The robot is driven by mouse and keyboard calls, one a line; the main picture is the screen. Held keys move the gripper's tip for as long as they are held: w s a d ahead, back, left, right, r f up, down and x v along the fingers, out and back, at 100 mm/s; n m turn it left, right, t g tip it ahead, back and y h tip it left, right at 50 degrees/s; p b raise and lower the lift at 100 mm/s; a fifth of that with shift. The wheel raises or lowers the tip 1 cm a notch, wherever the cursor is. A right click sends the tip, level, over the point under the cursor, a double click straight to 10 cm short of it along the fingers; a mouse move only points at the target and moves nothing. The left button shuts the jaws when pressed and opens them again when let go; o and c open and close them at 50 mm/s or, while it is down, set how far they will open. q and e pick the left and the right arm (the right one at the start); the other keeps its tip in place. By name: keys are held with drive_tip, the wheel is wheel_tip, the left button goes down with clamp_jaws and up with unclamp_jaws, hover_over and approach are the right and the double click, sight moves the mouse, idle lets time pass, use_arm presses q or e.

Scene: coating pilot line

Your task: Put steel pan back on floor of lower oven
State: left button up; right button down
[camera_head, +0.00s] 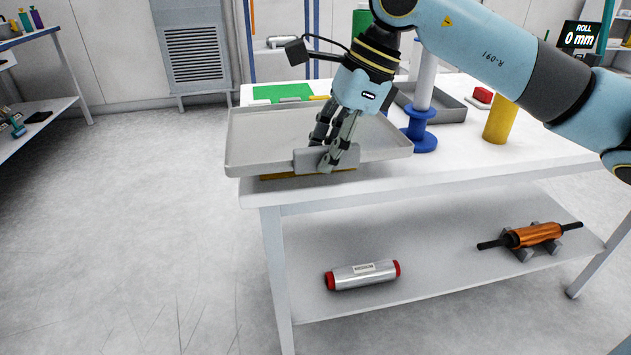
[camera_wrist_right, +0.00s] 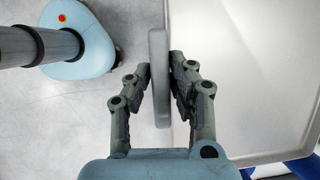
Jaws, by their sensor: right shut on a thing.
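The steel pan (camera_head: 270,136) is a shallow grey rectangular tray with a raised rim and a grip plate at its front edge. In the head view it is at the front left of the white table and juts past its left edge. My right gripper (camera_head: 330,160) is shut on the plate at the pan's front. In the right wrist view the fingers (camera_wrist_right: 160,95) sit on both sides of that upright plate, with the pan's floor (camera_wrist_right: 245,70) to the right. My left gripper is not in view. The lower oven is not in view.
The white table (camera_head: 460,165) carries a blue spool stand (camera_head: 420,135), a yellow cylinder (camera_head: 500,120), a grey tray (camera_head: 450,108) and a red block (camera_head: 483,95). Its lower shelf holds a silver roll (camera_head: 362,275) and an orange roller (camera_head: 538,234). The floor at left is clear.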

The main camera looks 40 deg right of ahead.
drive_tip(key=w, duration=0.1)
drive_tip(key=w+f, duration=0.1)
drive_tip(key=shift+w+f, duration=0.25)
drive_tip(key=shift+w, duration=0.1)
drive_tip(key=shift+s+f, duration=0.1)
drive_tip(key=shift+f, duration=1.9)
drive_tip(key=c, duration=1.2)
unclamp_jaws()
drive_tip(key=shift+d+r, duration=0.1)
